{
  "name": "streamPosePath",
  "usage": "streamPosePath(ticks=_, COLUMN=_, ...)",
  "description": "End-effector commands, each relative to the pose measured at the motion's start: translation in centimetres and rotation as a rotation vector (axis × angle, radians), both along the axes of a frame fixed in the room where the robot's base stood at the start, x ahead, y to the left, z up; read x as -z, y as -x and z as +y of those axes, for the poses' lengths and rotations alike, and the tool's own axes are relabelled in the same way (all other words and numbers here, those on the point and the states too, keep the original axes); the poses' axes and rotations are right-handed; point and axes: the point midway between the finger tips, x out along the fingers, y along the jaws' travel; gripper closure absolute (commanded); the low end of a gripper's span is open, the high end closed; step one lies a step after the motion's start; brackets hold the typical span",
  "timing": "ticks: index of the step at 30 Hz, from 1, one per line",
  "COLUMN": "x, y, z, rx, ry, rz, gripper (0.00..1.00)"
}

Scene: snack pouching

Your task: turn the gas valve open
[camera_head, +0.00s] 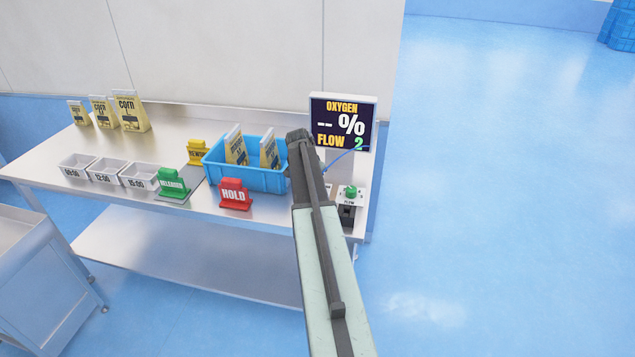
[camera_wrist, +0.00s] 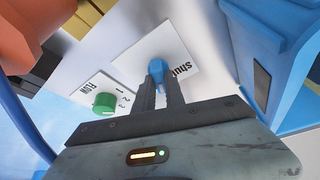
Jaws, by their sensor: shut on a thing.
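The gas valve shows in the wrist view as a small blue handle (camera_wrist: 156,68) on a white plate. The printed word "Shut" is beside it, partly covered. My gripper (camera_wrist: 158,88) has its two dark fingers shut on the blue handle, one on each side. In the head view my arm reaches over the right end of the table and hides the valve and my fingers. The oxygen display (camera_head: 343,122) there reads "-- %" and "FLOW 2".
A green flow knob (camera_wrist: 104,103) marked 1, 2, 3 is close to the left of my fingers; it also shows in the head view (camera_head: 350,191). A blue bin (camera_head: 262,178) with pouches and a red HOLD sign (camera_head: 235,193) stand left of my arm.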

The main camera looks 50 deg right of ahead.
Motion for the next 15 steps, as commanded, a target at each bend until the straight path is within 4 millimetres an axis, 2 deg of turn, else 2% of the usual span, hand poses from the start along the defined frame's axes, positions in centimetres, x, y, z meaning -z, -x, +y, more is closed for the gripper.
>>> streamPosePath(ticks=9, x=0.10, y=-0.55, z=0.42, rx=0.240, ry=-0.009, rz=-0.002, gripper=1.00)
streamPosePath(ticks=15, x=0.11, y=-0.65, z=0.50, rx=0.338, ry=-0.010, rz=-0.004, gripper=1.00)
